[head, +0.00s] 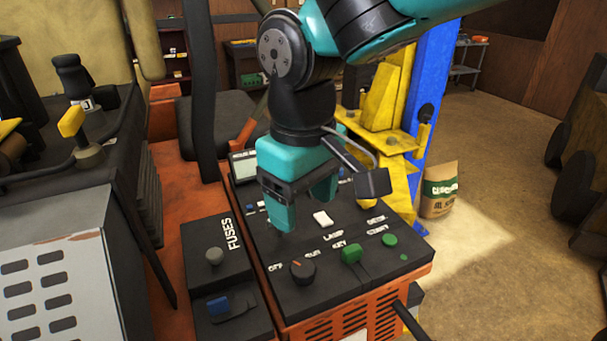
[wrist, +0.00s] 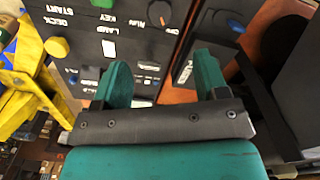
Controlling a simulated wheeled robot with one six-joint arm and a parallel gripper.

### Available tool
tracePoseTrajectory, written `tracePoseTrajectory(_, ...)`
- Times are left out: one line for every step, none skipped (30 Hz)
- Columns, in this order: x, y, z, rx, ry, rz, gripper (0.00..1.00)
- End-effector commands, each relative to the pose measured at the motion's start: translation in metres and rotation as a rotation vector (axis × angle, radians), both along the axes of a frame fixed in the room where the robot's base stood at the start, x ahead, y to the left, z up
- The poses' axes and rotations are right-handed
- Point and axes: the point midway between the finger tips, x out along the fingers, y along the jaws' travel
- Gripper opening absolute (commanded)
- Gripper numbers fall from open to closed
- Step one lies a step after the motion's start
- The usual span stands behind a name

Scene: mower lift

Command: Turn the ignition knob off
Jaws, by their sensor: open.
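The ignition knob (head: 303,270) is a dark round knob with an orange mark, on the near edge of the black control panel (head: 270,245) between the OFF and RUN labels. I cannot tell for sure which label its mark points at. It also shows at the top of the wrist view (wrist: 160,13), beyond the fingertips. My gripper (head: 304,208) has two teal fingers, apart and empty, above the panel behind the knob. The fingers also show in the wrist view (wrist: 161,68). They do not touch the knob.
A green key (head: 351,253) and a green button (head: 390,240) sit right of the knob. A white rocker switch (head: 323,218) is near my fingers. To the left, a fuse panel (head: 235,255) carries a grey knob (head: 214,256) and a blue lever (head: 218,304).

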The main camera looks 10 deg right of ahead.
Motion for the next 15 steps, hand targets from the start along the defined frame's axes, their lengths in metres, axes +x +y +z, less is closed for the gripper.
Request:
tracePoseTrajectory(0.001,0.000,0.010,0.004,-0.005,0.000,0.67)
tracePoseTrajectory(0.000,0.000,0.016,0.003,-0.004,0.000,0.67)
tracePoseTrajectory(0.000,0.000,0.022,0.003,-0.003,0.000,0.67)
tracePoseTrajectory(0.001,0.000,0.027,0.003,-0.003,0.000,0.67)
tracePoseTrajectory(0.001,0.000,0.031,0.002,-0.002,0.000,0.67)
tracePoseTrajectory(0.001,0.000,0.035,0.002,-0.002,0.000,0.67)
tracePoseTrajectory(0.000,0.000,0.038,0.001,-0.002,0.000,0.67)
tracePoseTrajectory(0.000,0.000,0.041,0.001,-0.002,0.000,0.67)
tracePoseTrajectory(0.000,0.000,0.043,0.001,-0.001,0.000,0.67)
tracePoseTrajectory(0.000,0.000,0.044,0.001,-0.001,0.000,0.67)
tracePoseTrajectory(0.000,0.000,0.045,0.000,0.000,0.000,0.67)
tracePoseTrajectory(0.000,0.000,0.046,-0.001,0.001,0.000,0.67)
tracePoseTrajectory(0.000,0.000,0.046,-0.001,0.001,0.000,0.67)
tracePoseTrajectory(0.000,0.000,0.046,-0.001,0.001,0.000,0.67)
tracePoseTrajectory(0.000,0.000,0.046,-0.001,0.001,0.000,0.67)
